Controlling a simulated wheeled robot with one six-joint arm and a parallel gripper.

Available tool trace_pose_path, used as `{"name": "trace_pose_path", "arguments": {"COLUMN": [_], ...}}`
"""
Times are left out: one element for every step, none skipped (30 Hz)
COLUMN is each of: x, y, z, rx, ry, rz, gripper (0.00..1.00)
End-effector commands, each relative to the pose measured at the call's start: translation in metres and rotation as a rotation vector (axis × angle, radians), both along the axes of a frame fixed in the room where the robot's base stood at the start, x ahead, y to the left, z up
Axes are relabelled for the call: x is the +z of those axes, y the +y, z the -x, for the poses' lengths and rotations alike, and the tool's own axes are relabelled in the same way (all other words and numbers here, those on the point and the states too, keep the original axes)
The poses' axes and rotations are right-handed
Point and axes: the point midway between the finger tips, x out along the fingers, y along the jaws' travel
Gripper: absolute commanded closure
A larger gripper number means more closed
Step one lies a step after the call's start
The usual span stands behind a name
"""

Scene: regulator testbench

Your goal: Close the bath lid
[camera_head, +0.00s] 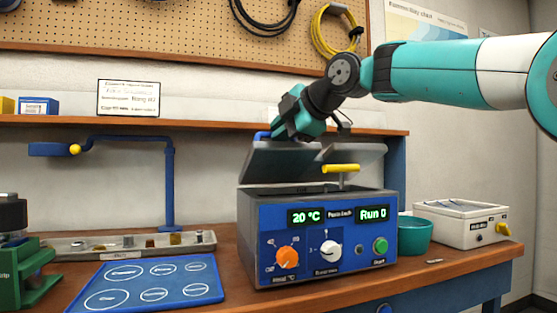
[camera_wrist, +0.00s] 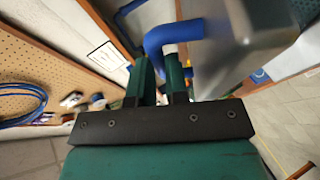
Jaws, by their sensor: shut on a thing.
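The bath (camera_head: 318,233) is a blue-fronted box with lit displays, an orange knob, a white knob and a green button. Its grey lid (camera_head: 277,162) stands raised and tilted above the dark opening. The blue lid handle (camera_head: 262,135) is mostly hidden behind my gripper in the head view. My gripper (camera_head: 283,135) is at the lid's upper edge. In the wrist view, my gripper's fingers (camera_wrist: 160,78) are shut on the blue handle (camera_wrist: 172,35), with the grey lid (camera_wrist: 245,45) to the right.
A yellow crossbar (camera_head: 341,168) stands at the bath's top, right of centre. A teal bowl (camera_head: 415,236) and a white box (camera_head: 460,222) stand to the right. A blue mat (camera_head: 205,274), a metal tray (camera_head: 140,246) and a blue post (camera_head: 170,185) are to the left.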

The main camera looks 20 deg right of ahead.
Motion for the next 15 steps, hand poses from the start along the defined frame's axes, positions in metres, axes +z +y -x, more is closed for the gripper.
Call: {"name": "trace_pose_path", "arguments": {"x": [-0.017,-0.019,-0.021,-0.022,-0.023,-0.025,-0.026,-0.028,-0.029,-0.030,-0.030,-0.031,-0.032,-0.032,-0.032], "y": [-0.005,-0.005,-0.004,-0.004,-0.003,-0.003,-0.002,-0.002,-0.002,-0.002,-0.001,-0.001,-0.001,-0.001,-0.001], "z": [0.002,0.004,0.006,0.008,0.010,0.012,0.013,0.014,0.016,0.017,0.018,0.019,0.019,0.020,0.021], "rx": [-0.019,-0.018,-0.017,-0.016,-0.016,-0.015,-0.014,-0.013,-0.013,-0.013,-0.013,-0.013,-0.013,-0.012,-0.012], "ry": [-0.028,-0.044,-0.064,-0.080,-0.093,-0.109,-0.122,-0.133,-0.147,-0.157,-0.166,-0.177,-0.185,-0.192,-0.199], "rz": [-0.002,-0.002,-0.002,-0.002,-0.002,-0.002,-0.002,-0.003,-0.003,-0.002,-0.002,-0.002,-0.002,-0.003,-0.003], "gripper": [1.00,1.00,1.00,1.00,1.00,1.00,1.00,1.00,1.00,1.00,1.00,1.00,1.00,1.00,1.00]}}
